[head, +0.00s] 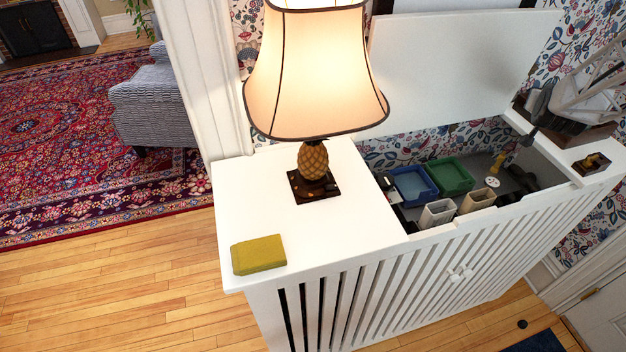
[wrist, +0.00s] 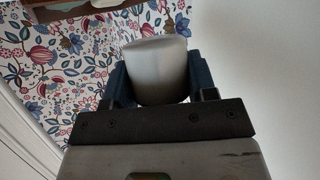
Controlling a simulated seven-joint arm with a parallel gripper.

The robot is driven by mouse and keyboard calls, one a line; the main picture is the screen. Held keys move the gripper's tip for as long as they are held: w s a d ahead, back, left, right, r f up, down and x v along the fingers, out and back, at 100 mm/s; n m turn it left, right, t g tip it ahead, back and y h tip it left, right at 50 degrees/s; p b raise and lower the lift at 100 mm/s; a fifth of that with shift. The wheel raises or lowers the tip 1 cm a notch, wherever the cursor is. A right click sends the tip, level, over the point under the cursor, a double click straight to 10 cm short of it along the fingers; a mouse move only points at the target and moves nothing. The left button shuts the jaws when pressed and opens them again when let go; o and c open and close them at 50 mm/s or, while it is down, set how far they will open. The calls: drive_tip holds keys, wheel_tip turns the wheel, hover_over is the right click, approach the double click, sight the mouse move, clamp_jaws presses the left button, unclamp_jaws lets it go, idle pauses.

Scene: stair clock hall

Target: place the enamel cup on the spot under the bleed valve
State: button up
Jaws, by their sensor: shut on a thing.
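In the wrist view my gripper (wrist: 156,78) has its dark blue fingers on both sides of a pale grey, rounded thing that looks like the enamel cup (wrist: 158,66). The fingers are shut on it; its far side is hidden. I cannot make out the cup or my gripper for certain in the head view. There, a small white round spot (head: 492,181) lies on the grey floor inside the open cabinet. A small yellow, brass-like piece, perhaps the bleed valve (head: 497,163), stands just above it in the picture.
The white cabinet (head: 330,235) has its lid (head: 450,55) raised. Inside stand a blue bin (head: 413,185), a green bin (head: 450,175) and two pale boxes (head: 437,213). A pineapple lamp (head: 313,160) and a yellow-green block (head: 258,255) are on top. A dark tool-like shape (head: 541,102) rises at right.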

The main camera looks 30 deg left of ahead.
drive_tip(key=s+a+r+n+g+y, duration=0.1)
drive_tip(key=s+a+r+n+y, duration=0.15)
drive_tip(key=s+a, duration=1.15)
drive_tip(key=s+a+r+n+y, duration=0.25)
drive_tip(key=s+a, duration=0.65)
drive_tip(key=s, duration=0.9)
drive_tip(key=s+a+f+n+g+y, duration=0.1)
drive_tip(key=s+f, duration=0.4)
drive_tip(key=s, duration=1)
drive_tip(key=s+a+f+n+g+y, duration=0.1)
drive_tip(key=s+f+n+g+y, duration=0.1)
drive_tip(key=s, duration=1.4)
drive_tip(key=shift+f+n+g+y, duration=0.4)
drive_tip(key=shift+f+n+y, duration=0.4)
drive_tip(key=shift+f+y, duration=0.5)
drive_tip(key=shift+f, duration=0.15)
drive_tip(key=shift+w+a, duration=0.15)
hover_over(325, 227)
drive_tip(key=shift+f, duration=0.7)
